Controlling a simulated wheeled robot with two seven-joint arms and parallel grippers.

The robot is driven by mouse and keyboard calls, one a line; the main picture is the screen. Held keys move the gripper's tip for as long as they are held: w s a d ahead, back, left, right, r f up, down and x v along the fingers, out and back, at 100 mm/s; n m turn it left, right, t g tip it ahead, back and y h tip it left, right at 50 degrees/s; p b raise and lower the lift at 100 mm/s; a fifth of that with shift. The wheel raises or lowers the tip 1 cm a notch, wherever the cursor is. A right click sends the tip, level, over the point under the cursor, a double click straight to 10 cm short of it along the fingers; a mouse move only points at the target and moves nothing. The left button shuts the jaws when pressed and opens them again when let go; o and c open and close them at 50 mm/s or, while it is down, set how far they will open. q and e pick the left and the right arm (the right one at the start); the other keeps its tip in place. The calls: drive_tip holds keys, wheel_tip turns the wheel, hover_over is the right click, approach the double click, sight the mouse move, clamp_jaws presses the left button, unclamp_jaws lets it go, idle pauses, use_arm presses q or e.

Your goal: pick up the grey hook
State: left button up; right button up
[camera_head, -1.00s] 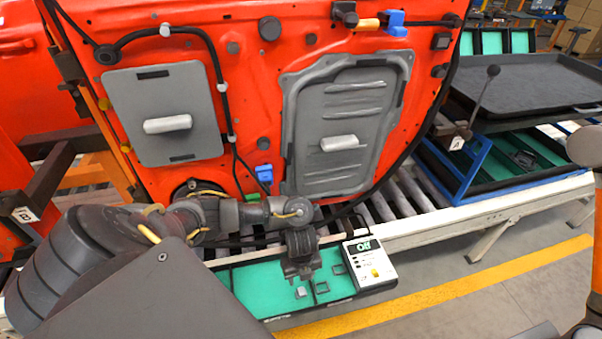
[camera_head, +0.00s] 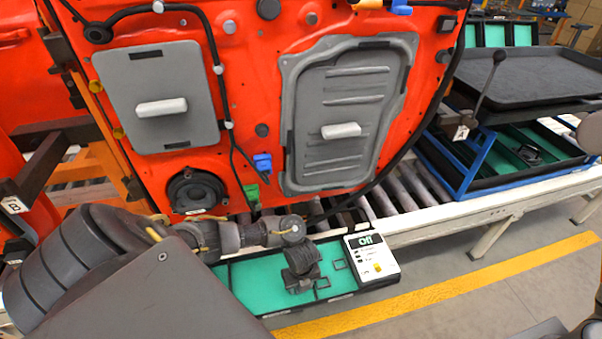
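A shallow teal tray (camera_head: 244,285) with a black rim lies below the red door, in front of the roller conveyor. My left gripper (camera_head: 299,287) points down over the tray, right of its middle, with its fingertips low at the tray floor. Its dark fingers blend together, so I cannot tell whether they are open or shut. No grey hook shows clearly now; the spot where a small grey piece lay in the tray is covered by the gripper. My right gripper is not in view.
A white device (camera_head: 372,258) reading "Off" sits at the tray's right end. The red door (camera_head: 250,90) stands close behind my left arm, with a blue connector (camera_head: 262,162) and a green connector (camera_head: 252,192) hanging. A blue-framed rack (camera_head: 474,165) stands at right.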

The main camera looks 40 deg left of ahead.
use_arm(q)
drive_tip(key=c, duration=1)
drive_tip(key=shift+r, duration=0.15)
drive_tip(key=shift+r, duration=0.25)
wheel_tip(320, 180, up, 2)
drive_tip(key=shift+r+p, duration=0.2)
drive_tip(key=shift+p, duration=0.35)
drive_tip(key=d+r+p, duration=0.2)
drive_tip(key=d+r, duration=0.1)
drive_tip(key=d, duration=0.1)
drive_tip(key=d+r+p, duration=0.2)
drive_tip(key=d+r, duration=0.1)
drive_tip(key=d, duration=0.2)
drive_tip(key=w+d+r+p, duration=0.1)
drive_tip(key=d+r+p, duration=0.1)
drive_tip(key=d, duration=0.3)
drive_tip(key=shift+r, duration=0.9)
